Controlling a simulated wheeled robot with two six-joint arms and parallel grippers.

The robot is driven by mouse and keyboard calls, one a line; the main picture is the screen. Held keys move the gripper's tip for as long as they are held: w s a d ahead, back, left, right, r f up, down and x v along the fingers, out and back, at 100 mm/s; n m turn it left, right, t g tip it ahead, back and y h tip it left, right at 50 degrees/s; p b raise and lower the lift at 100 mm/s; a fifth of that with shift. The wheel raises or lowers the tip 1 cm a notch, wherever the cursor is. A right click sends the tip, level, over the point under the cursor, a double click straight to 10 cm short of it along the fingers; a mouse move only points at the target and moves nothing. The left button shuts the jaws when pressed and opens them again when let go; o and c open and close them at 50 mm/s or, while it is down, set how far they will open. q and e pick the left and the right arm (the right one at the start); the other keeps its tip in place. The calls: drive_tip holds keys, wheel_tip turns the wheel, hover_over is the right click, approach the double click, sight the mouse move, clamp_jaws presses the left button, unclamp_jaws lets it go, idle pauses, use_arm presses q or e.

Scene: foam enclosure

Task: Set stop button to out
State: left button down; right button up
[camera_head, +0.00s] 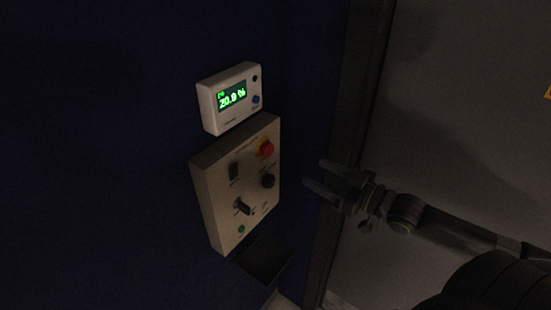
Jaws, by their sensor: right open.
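The stop button (267,149) is a red round knob on a yellow base. It sits at the upper right of a beige control box (215,205) on the dark blue wall. Whether it is pressed in or out is too small to tell. My right gripper (312,174) is open and empty. It is to the right of the box and a little below the stop button, with its fingers pointing left toward the box, apart from it. My left gripper is not in view.
The box also has a black rocker switch (234,171), a black round knob (267,181), a lever-like selector (243,207) and a green light (241,230). A dark ledge (265,260) juts out below. A dark post (352,110) stands at the right.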

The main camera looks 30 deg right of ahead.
drive_tip(key=b, duration=0.5)
approach(271, 151)
drive_tip(key=x, duration=0.7)
drive_tip(key=shift+w+p, duration=0.15)
drive_tip(key=shift+p, duration=0.2)
drive_tip(key=shift+w+a, duration=0.35)
drive_tip(key=shift+w, duration=0.25)
